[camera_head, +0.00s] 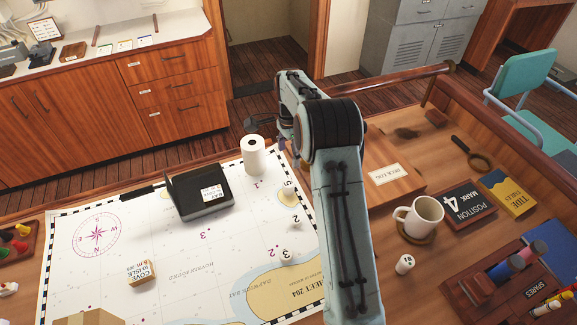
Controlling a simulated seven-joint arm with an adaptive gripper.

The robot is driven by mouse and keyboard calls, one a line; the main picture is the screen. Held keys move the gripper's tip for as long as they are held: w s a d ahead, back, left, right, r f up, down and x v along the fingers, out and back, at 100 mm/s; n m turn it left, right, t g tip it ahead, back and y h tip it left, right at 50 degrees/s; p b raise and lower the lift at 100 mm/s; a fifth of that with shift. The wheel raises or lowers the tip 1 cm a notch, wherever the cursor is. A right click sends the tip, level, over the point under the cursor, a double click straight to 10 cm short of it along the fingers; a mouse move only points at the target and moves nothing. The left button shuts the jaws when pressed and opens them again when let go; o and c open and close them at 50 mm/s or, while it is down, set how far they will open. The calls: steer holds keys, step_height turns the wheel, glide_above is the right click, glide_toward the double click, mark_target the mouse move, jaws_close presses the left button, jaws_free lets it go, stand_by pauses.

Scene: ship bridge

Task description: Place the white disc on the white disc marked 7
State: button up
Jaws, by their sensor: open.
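My gripper (266,133) is open at the far edge of the chart table, above and behind a white roll (253,156); its fingers are partly hidden by my arm. A short white cylinder (404,264) with a dark mark stands right of my arm, below the mug. I cannot make out a 7 on any disc.
The chart's middle is mostly clear.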

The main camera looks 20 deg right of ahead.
steer(key=s+a+r+n, duration=0.4)
steer(key=s+r, duration=0.2)
steer(key=s, duration=0.1)
steer(key=s+a+r+n, duration=0.4)
steer(key=s+r, duration=0.3)
steer(key=s+a+f+n, duration=0.1)
steer(key=s+n, duration=0.3)
steer(key=s, duration=0.6)
steer(key=s+a+n, duration=0.3)
steer(key=s+n, duration=0.2)
steer(key=s, duration=0.6)
steer(key=shift+a+f+y, duration=0.3)
steer(key=shift+f+y, duration=0.1)
